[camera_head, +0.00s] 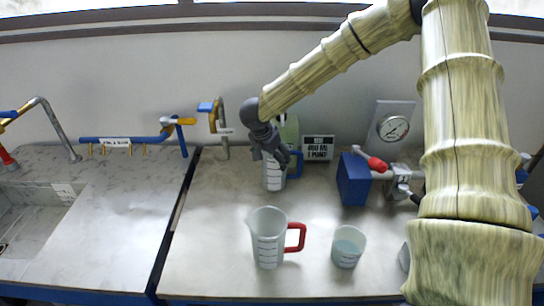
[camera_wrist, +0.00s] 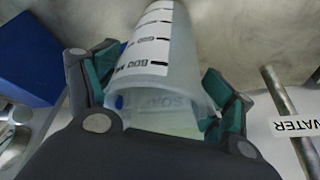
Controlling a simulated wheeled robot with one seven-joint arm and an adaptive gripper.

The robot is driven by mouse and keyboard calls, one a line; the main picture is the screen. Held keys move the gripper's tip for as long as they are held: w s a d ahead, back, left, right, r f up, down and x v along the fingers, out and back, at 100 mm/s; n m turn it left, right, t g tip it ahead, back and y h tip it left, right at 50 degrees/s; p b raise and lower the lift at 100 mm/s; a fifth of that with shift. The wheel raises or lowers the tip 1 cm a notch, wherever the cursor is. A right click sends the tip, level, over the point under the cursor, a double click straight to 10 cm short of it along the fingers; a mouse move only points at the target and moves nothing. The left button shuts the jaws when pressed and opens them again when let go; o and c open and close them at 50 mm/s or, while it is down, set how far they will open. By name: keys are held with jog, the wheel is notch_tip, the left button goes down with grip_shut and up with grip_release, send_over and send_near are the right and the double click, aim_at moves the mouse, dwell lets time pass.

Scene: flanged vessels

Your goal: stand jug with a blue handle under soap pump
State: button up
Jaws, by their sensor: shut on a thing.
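The jug with a blue handle (camera_head: 273,180) is translucent with a scale on its side and stands upright at the back of the counter. Its blue handle (camera_head: 297,164) points right. My gripper (camera_head: 271,158) is shut on this jug from above and partly hides its top. In the wrist view the jug (camera_wrist: 188,60) lies between the teal fingers of my gripper (camera_wrist: 165,95). A pale green soap pump (camera_head: 290,128) stands right behind my gripper, mostly hidden. The lettering SOAP shows faintly through the jug. I cannot tell whether the jug is under the spout.
A blue box (camera_head: 354,180) with a red-handled valve and a gauge (camera_head: 392,128) are at right. A water tap (camera_head: 222,130) is at left. The front-left counter is clear.

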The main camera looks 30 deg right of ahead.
jog(key=o, duration=2)
jog(key=shift+f, duration=0.1)
jog(key=b+v, duration=0.1)
jog(key=v, duration=1.1)
jog(key=shift+b, duration=0.4)
